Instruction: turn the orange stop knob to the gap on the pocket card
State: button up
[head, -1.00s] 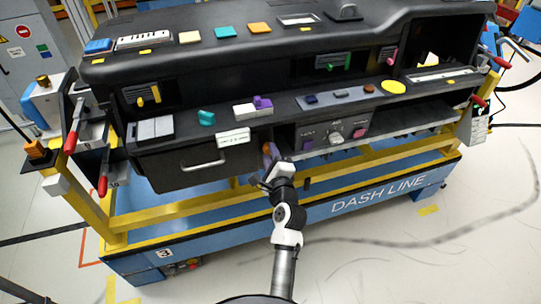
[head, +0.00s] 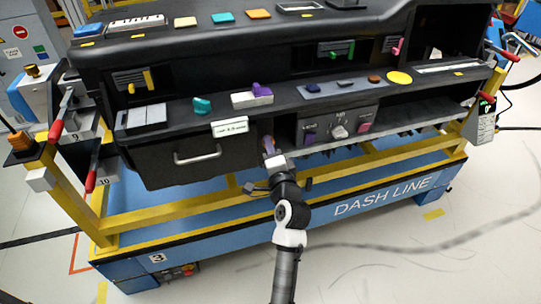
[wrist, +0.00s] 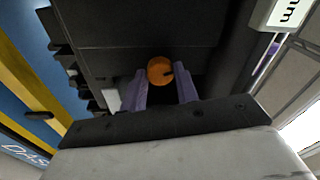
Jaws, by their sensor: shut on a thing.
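The orange stop knob (wrist: 160,71) shows in the wrist view as a round disc with a dark notch at its right side. My gripper (wrist: 162,84) has its two purple fingers on either side of the knob, shut on it. In the head view my gripper (head: 267,143) reaches into the dark recess right of the drawer, and it mostly hides the knob. A white card (head: 230,128) sits above the drawer's right end.
The drawer (head: 185,160) with a pale handle is left of my gripper. A panel with a grey dial (head: 339,131) and purple and pink buttons is to the right. A yellow rail (head: 340,185) runs below.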

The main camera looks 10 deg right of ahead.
jog(key=shift+n+b, duration=0.5)
jog(key=shift+n, duration=0.1)
jog(key=o, duration=1)
jog(key=shift+s, duration=0.1)
